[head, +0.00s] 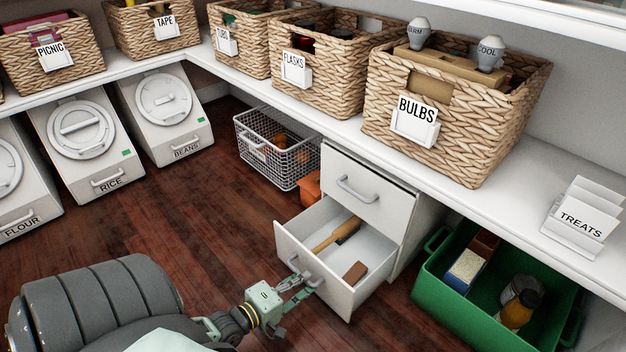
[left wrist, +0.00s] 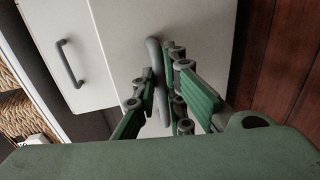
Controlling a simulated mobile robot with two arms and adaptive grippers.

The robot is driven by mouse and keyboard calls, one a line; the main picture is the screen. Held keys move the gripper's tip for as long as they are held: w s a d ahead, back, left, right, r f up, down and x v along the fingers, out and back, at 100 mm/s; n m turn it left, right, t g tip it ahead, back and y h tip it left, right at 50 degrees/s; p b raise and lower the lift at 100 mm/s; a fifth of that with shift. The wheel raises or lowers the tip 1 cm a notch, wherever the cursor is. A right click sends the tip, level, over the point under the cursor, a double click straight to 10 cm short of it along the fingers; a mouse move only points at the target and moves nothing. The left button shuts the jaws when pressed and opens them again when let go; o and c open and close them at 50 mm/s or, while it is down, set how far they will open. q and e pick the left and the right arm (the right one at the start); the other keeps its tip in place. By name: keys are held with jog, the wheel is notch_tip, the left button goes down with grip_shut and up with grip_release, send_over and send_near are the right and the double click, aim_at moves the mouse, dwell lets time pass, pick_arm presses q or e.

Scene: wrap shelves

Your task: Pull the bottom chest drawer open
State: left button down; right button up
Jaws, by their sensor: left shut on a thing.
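The white chest (head: 424,222) stands under the shelf. Its bottom drawer (head: 375,266) is pulled out, and its inside shows a wooden-handled brush (head: 338,233) and a small brown block (head: 355,272). The top drawer (head: 368,188) is shut. My left gripper (head: 304,283) is shut on the bottom drawer's handle (head: 297,268) at the drawer front. In the left wrist view the green fingers (left wrist: 165,95) close on both sides of the grey handle (left wrist: 156,62). The top drawer's handle (left wrist: 70,63) shows at the left there. My right gripper is not in view.
A green crate (head: 431,282) with bottles and boxes stands right of the chest. A wire basket (head: 262,160) and an orange container (head: 311,187) stand left of it. Wicker baskets line the shelf above. The dark wooden floor (head: 190,220) left of the drawer is clear.

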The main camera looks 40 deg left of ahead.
pick_arm(q)
jog(key=shift+s, duration=0.5)
jog(key=c, duration=1.8)
grip_release()
jog(key=shift+s, duration=0.1)
jog(key=v, duration=1.1)
jog(key=shift+s+a+r, duration=0.1)
jog(key=shift+s+a, duration=0.05)
jog(key=shift+s, duration=0.25)
